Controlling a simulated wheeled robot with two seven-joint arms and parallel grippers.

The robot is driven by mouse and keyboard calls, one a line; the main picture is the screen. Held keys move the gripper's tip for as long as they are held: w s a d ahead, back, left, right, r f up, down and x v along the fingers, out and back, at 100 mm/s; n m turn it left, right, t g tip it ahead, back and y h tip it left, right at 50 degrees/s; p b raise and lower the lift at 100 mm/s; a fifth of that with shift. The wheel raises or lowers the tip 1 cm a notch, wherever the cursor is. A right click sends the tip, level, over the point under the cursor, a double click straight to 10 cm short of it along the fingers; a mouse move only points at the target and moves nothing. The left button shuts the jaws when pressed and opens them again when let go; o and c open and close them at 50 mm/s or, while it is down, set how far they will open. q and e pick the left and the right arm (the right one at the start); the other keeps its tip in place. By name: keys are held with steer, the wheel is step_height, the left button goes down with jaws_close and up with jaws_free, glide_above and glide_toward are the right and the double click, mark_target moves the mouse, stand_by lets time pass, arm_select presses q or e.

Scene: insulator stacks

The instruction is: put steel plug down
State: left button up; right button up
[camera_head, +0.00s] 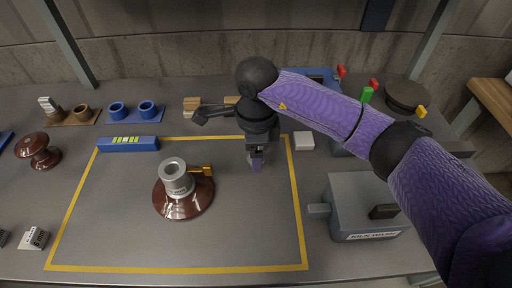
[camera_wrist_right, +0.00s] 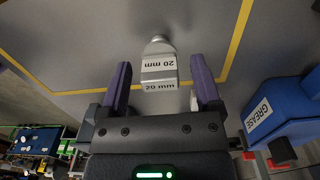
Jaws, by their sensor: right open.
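A steel plug (camera_wrist_right: 159,62), a grey block marked "20 mm" with a rounded metal end, shows in the right wrist view between the two purple fingers of my right gripper (camera_wrist_right: 160,72). The fingers are apart, with a gap on each side of the plug. In the head view my right gripper (camera_head: 256,160) points down inside the yellow outline's right part, and I cannot make out the plug there. A brown insulator disc with a grey metal cap (camera_head: 178,180) and a brass-coloured pin stands to its left. My left gripper is not in view.
A yellow outline (camera_head: 180,268) marks the table's middle, with free room at its front. A grey box (camera_head: 365,208) stands right. A blue bar (camera_head: 128,144) lies at the outline's back left. A blue grease container (camera_wrist_right: 280,112) is at the wrist view's right.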

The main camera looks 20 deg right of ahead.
arm_select(q)
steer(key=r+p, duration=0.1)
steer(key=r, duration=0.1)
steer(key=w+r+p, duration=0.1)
steer(key=p, duration=0.1)
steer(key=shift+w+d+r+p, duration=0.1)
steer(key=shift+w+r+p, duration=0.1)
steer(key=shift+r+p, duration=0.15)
arm_select(e)
step_height(320, 180, up, 12)
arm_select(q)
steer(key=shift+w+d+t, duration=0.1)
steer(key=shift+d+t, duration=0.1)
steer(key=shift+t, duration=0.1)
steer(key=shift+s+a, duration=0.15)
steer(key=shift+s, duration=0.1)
